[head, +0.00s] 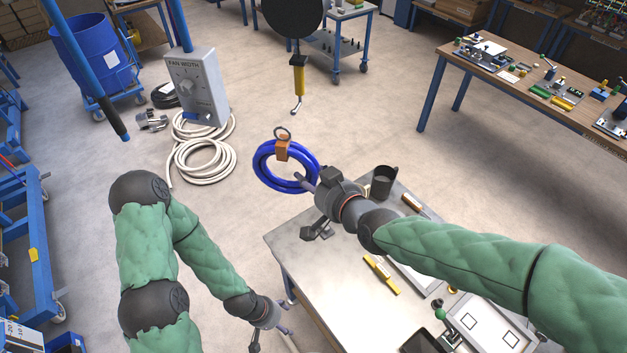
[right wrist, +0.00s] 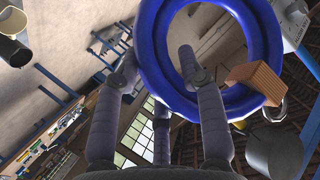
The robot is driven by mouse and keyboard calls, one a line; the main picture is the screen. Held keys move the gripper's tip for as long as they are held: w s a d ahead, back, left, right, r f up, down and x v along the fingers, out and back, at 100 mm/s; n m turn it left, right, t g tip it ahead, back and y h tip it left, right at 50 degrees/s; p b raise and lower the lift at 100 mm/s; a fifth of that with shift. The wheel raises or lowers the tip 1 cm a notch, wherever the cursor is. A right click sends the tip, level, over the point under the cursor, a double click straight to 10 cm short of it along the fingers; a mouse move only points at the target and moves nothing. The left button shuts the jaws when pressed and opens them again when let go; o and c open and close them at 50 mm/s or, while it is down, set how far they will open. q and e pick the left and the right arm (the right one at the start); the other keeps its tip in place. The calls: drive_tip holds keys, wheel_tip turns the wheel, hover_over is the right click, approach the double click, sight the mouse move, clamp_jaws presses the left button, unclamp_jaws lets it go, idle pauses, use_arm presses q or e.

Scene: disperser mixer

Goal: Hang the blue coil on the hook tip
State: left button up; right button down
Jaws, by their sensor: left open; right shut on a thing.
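The blue coil (head: 265,178) is held up off the floor, beyond the far edge of the table. A brown block (head: 282,149) with a small metal ring (head: 282,132) is at its top. My right gripper (head: 309,182) is shut on the coil's right side. In the right wrist view the coil (right wrist: 267,42) is between the fingers (right wrist: 158,70), and the brown block (right wrist: 257,82) also shows. The yellow hook (head: 299,78) hangs with its metal tip (head: 296,110) above the block in the head view, apart from the ring. My left gripper (head: 270,336) is open, low beside the table.
The table (head: 283,240) holds a dark cup (head: 383,181), a yellow marker (head: 381,274) and other items. A grey control box (head: 197,88) and pale hose coils (head: 200,160) stand at the left. A blue pole (head: 92,70) hangs at upper left.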

drive_tip(key=w+d+f+b, duration=0.1)
drive_tip(key=w+b, duration=0.3)
drive_tip(key=w, duration=0.5)
drive_tip(key=shift+w+d+f, duration=0.15)
drive_tip(key=shift+w+d, duration=0.15)
drive_tip(key=shift+d, duration=0.4)
idle(0.9)
drive_tip(key=shift+f, duration=0.15)
idle(0.4)
drive_tip(key=c, duration=0.7)
unclamp_jaws()
drive_tip(key=shift+s, duration=0.1)
drive_tip(key=shift+o, duration=0.2)
drive_tip(key=v, duration=1.2)
